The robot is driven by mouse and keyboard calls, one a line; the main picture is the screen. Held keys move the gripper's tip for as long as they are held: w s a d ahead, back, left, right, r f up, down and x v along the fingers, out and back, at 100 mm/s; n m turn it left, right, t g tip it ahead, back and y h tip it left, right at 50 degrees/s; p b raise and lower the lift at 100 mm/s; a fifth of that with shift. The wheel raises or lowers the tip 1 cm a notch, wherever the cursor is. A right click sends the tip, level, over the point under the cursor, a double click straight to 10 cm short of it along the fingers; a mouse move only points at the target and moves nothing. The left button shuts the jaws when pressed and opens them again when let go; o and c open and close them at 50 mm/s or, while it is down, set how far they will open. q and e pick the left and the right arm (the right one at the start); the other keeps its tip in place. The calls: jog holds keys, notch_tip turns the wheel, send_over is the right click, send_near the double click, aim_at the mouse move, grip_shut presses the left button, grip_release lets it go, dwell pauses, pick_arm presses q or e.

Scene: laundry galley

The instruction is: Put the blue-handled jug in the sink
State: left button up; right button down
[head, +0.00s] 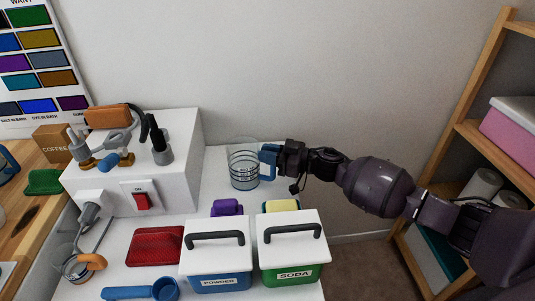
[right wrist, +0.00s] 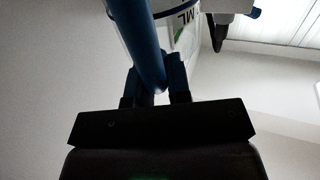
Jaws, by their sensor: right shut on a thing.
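The blue-handled jug (head: 243,171) is a clear measuring jug near the back wall, upright over the white counter. I cannot tell whether its base touches the counter. My right gripper (head: 277,160) reaches in from the right and is shut on the jug's blue handle. In the right wrist view the blue handle (right wrist: 138,40) runs between the fingers (right wrist: 159,84), with the jug's marked wall behind it. My left gripper is not in view. I see no sink in these frames.
White-lidded powder (head: 216,262) and soda (head: 291,240) boxes stand in front of the jug. An orange-handled jug (head: 78,267), a red tray (head: 155,246) and a blue scoop (head: 150,290) lie left. A white block (head: 184,140) with a switch stands behind these. Wooden shelves (head: 475,140) are right.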

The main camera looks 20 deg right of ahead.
jog(key=shift+r, duration=0.1)
jog(key=c, duration=1.4)
grip_release()
jog(key=o, duration=0.3)
jog(key=shift+o, duration=0.2)
